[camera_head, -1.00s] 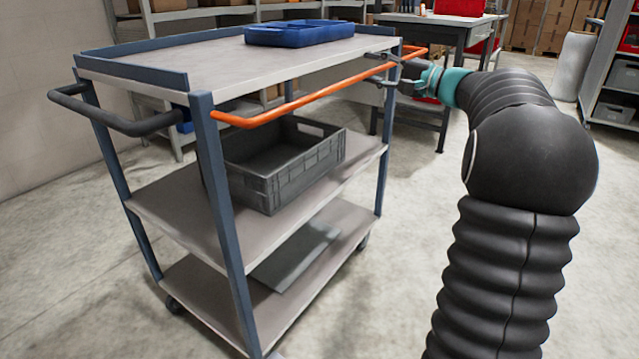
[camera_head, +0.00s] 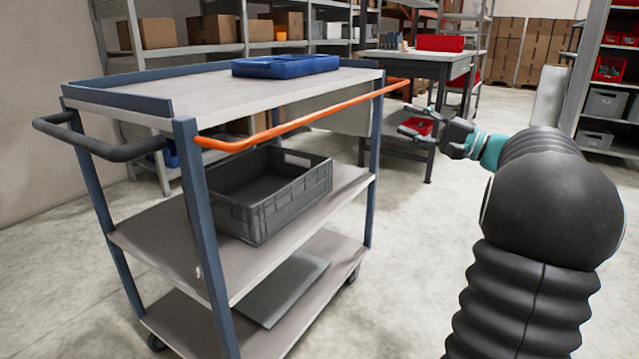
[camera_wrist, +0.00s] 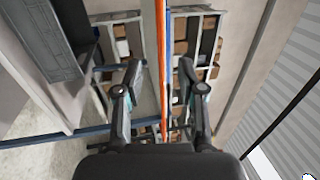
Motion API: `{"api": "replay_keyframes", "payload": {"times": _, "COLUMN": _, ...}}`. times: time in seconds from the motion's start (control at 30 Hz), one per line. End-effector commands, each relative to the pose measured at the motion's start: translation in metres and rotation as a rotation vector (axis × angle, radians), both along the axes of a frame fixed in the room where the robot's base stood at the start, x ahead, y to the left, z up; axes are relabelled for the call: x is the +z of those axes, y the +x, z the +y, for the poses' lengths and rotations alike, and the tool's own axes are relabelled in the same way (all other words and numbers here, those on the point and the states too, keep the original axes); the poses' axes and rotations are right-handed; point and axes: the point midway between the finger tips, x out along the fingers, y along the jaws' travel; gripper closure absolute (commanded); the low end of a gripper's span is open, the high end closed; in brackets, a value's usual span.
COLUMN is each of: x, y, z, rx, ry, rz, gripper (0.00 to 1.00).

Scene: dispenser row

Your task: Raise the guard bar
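The guard bar (camera_head: 300,122) is a thin orange rail along the near long side of the grey-blue cart (camera_head: 185,200), just below the top shelf's level. It runs roughly level from the front corner post to the far corner. My gripper (camera_head: 408,121) is open and empty, to the right of the bar's far half and apart from it, at about its height in the picture. In the wrist view the bar (camera_wrist: 161,60) runs lengthwise in the gap between the two spread fingers of my gripper (camera_wrist: 158,78), ahead of them.
A blue tray (camera_head: 286,66) lies on the cart's top shelf and a grey crate (camera_head: 270,205) on the middle one. A black push handle (camera_head: 95,143) juts out at the left. A workbench (camera_head: 425,60) and shelving stand behind. The floor right of the cart is clear.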

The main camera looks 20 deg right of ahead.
Motion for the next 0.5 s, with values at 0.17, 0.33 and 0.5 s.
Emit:
{"api": "replay_keyframes", "payload": {"times": 0.17, "x": -0.004, "y": 0.003, "z": 0.035, "rx": 0.037, "ry": -0.043, "rz": 0.066, "gripper": 0.61}}
{"api": "replay_keyframes", "payload": {"times": 0.33, "x": -0.010, "y": 0.002, "z": 0.063, "rx": 0.065, "ry": -0.085, "rz": 0.124, "gripper": 0.61}}
{"api": "replay_keyframes", "payload": {"times": 0.5, "x": -0.017, "y": -0.001, "z": 0.091, "rx": 0.094, "ry": -0.130, "rz": 0.183, "gripper": 0.61}}
